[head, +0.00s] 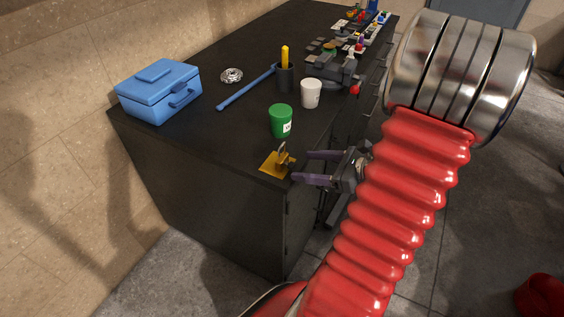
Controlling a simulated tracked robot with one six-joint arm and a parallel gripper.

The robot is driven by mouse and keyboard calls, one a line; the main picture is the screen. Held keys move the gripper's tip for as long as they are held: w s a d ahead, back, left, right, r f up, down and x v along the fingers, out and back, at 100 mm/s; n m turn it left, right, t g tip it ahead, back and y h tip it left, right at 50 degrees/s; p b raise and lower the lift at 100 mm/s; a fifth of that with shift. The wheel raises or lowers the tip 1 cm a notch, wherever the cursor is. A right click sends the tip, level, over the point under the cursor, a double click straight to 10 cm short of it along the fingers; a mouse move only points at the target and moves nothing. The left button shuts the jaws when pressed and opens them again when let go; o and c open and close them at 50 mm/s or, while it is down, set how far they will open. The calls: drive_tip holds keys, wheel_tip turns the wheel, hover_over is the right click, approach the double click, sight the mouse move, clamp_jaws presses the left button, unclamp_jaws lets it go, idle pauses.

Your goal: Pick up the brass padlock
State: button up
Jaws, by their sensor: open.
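The brass padlock (281,157) stands near the front corner of the dark workbench (215,110), on or against a flat yellow piece (272,166). Its shackle points up, and its exact outline is small and hard to make out. My gripper (300,167) is open, with its two purple-grey fingers pointing left at the padlock from the right. The fingertips are close to the padlock's right side. I cannot tell whether they touch it or reach around it.
A green cup (281,121) stands just behind the padlock, with a white cup (311,93), a dark holder (286,79) and a grey vise (338,70) farther back. A blue toolbox (159,91) and a blue bar (246,88) lie left. The bench top left of the padlock is clear.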

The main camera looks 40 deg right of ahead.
sight(292, 165)
drive_tip(key=shift+x, duration=2.5)
drive_tip(key=shift+r, duration=0.1)
drive_tip(key=shift+c, duration=0.4)
drive_tip(key=c, duration=1.4)
drive_tip(key=shift+o, duration=0.2)
wheel_tip(292, 165, up, 10)
